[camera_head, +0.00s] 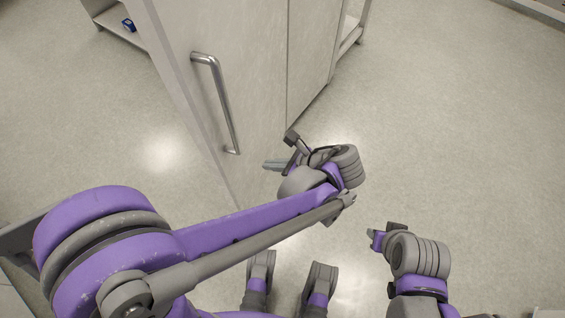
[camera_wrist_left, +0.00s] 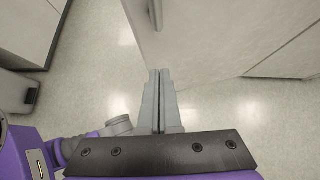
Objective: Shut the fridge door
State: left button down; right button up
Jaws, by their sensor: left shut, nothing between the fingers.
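The fridge door (camera_head: 251,65) is a tall pale panel at the upper middle of the head view. Its long silver handle (camera_head: 226,110) is near the left edge, and that narrow edge is visible. The door (camera_wrist_left: 205,40) also shows in the left wrist view, with part of the handle (camera_wrist_left: 155,14) at the top. My left gripper (camera_head: 273,165) is shut and empty, low beside the door, right of the handle. In the wrist view its fingers (camera_wrist_left: 160,92) overlap the door's lower part; contact is unclear. My right gripper (camera_head: 371,238) is away at lower right; its jaws are unclear.
A pale panel (camera_head: 312,50) adjoins the door on the right, past a vertical seam. Another shelf unit (camera_head: 349,32) stands behind right. The floor (camera_head: 460,130) is clear on the right.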

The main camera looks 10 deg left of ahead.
pick_arm(q)
jog(key=w+a+f, duration=0.2)
jog(key=a, duration=0.4)
jog(key=shift+a+b, duration=0.2)
jog(key=shift+b, duration=0.2)
jog(key=shift+a, duration=0.1)
